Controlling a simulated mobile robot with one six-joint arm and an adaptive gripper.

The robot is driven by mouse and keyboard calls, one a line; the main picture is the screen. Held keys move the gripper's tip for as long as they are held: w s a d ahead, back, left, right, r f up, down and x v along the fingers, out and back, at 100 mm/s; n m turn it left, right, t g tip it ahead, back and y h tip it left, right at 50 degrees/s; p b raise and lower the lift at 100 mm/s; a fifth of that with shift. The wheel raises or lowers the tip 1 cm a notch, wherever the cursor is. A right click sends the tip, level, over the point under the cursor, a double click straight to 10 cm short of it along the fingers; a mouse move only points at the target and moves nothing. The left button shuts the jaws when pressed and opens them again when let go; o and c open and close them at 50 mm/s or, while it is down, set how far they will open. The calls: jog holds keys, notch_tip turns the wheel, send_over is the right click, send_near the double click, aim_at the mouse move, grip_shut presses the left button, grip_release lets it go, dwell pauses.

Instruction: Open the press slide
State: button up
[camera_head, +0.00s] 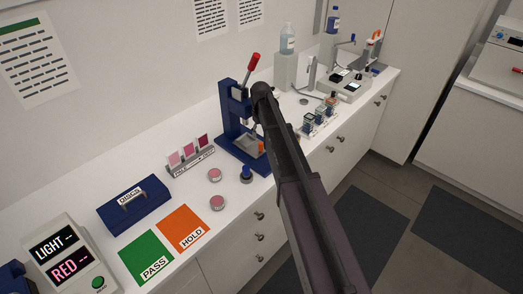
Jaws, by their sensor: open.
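The dark blue press (228,116) stands on the white counter, with a lever that ends in a red knob (253,62) raised at its top. A grey part (247,147) sits low in the press, with a small orange piece (262,147) at its right. I cannot tell clearly which part is the slide or how far out it stands. My dark arm crosses in front of the press's right side. My gripper (254,130) hangs at the press front, open and mostly hidden; I see nothing held. Contact with the press cannot be made out.
Left of the press are a swatch stand (190,158), pink jars (215,175), a dark blue box (134,205), the green PASS mat (147,258) and orange HOLD mat (183,229). A dark knobbed piece (246,176) stands before the press. Small jars (318,118) crowd its right.

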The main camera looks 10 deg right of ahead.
aim_at(261, 143)
jog(key=shift+f+b, duration=3.75)
jog(key=shift+f, duration=0.3)
grip_shut()
jog(key=shift+s, duration=0.1)
